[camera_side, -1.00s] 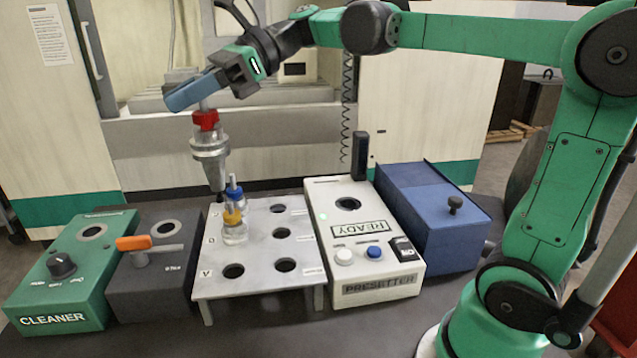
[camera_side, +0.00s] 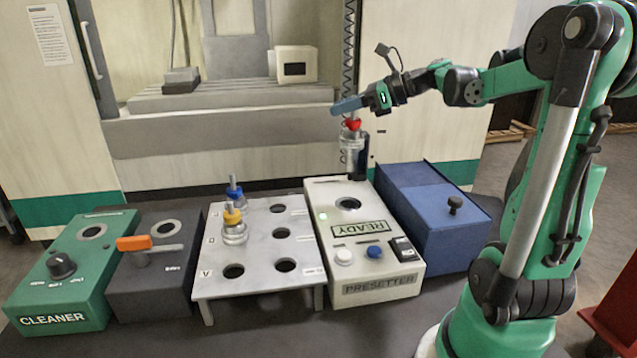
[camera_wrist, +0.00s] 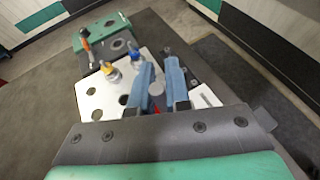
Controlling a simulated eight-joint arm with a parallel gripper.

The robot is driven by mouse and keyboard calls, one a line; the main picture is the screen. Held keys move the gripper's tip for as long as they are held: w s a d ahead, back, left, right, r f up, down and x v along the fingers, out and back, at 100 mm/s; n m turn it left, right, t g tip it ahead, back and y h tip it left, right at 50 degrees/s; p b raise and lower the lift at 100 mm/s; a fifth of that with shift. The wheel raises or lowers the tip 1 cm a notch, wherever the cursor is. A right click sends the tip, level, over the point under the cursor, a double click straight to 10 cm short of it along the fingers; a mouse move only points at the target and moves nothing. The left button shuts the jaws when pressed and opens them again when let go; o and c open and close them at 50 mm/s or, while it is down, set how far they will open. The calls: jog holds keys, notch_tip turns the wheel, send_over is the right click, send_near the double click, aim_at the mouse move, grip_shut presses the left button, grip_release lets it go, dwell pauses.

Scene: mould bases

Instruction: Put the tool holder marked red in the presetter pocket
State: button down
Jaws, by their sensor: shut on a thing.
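The tool holder marked red (camera_side: 352,150) has a red collar on top and a metal body. It hangs upright from my gripper (camera_side: 350,108), whose blue fingers are shut on it. In the side view it is in the air above the back part of the white presetter (camera_side: 376,288). The presetter pocket (camera_side: 348,204) is a dark round hole in its top, below the holder and apart from it. In the wrist view the blue fingers (camera_wrist: 163,90) show, with a reddish-grey round top (camera_wrist: 157,87) between them.
A metal rack (camera_side: 258,248) with several empty holes stands left of the presetter. It carries a yellow-marked holder (camera_side: 233,226) and a blue-marked one (camera_side: 234,188). A dark post (camera_side: 364,152) rises at the presetter's back. A blue box (camera_side: 436,215) stands close on the right.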

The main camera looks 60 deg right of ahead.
jog(key=shift+f, duration=6)
jog(key=c, duration=0.8)
grip_release()
jog(key=shift+o, duration=0.2)
jog(key=shift+v, duration=2.75)
